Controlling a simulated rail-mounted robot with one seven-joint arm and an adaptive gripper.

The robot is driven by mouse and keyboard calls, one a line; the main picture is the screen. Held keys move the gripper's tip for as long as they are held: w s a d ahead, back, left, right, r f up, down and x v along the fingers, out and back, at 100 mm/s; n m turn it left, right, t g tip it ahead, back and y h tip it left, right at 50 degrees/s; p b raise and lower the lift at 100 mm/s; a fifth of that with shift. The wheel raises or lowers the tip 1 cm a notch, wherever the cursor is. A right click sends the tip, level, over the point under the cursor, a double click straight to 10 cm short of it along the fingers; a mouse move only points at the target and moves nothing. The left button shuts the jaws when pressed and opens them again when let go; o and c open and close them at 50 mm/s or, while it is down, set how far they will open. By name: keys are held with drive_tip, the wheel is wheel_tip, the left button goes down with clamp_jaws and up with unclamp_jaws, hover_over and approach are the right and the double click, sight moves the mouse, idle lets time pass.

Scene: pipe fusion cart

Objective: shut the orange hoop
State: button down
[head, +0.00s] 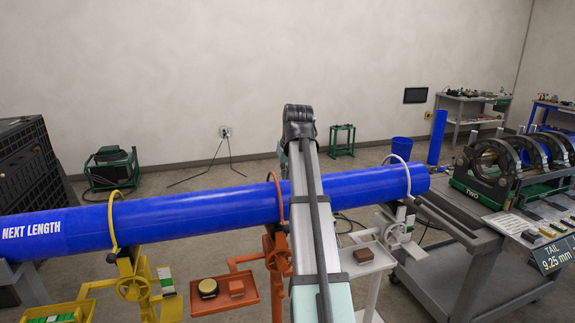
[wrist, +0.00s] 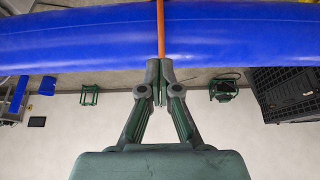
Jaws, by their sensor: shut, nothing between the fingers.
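The orange hoop (head: 278,192) arches over the blue pipe (head: 190,215) in the head view, beside my arm, above an orange stand (head: 277,262). My arm hides part of this area, and I cannot tell whether the hoop is latched. In the wrist view the hoop (wrist: 161,28) is a thin orange strip across the pipe (wrist: 80,38). My gripper (wrist: 161,68) is shut with nothing between its fingers. Its tips are at the strip's lower end, by the pipe's edge; I cannot tell whether they touch it. The gripper is hidden in the head view.
A yellow hoop (head: 111,222) on a yellow stand is to the left. A white hoop (head: 403,170) on a white stand is to the right. An orange tray (head: 220,303) sits below the pipe. The fusion machine (head: 505,165) stands on a grey cart at right.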

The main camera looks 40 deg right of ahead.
wheel_tip(320, 180, down, 8)
drive_tip(key=p, duration=0.2)
drive_tip(key=shift+w+d+f, duration=0.15)
drive_tip(key=shift+w+d, duration=0.05)
drive_tip(key=shift+w, duration=0.25)
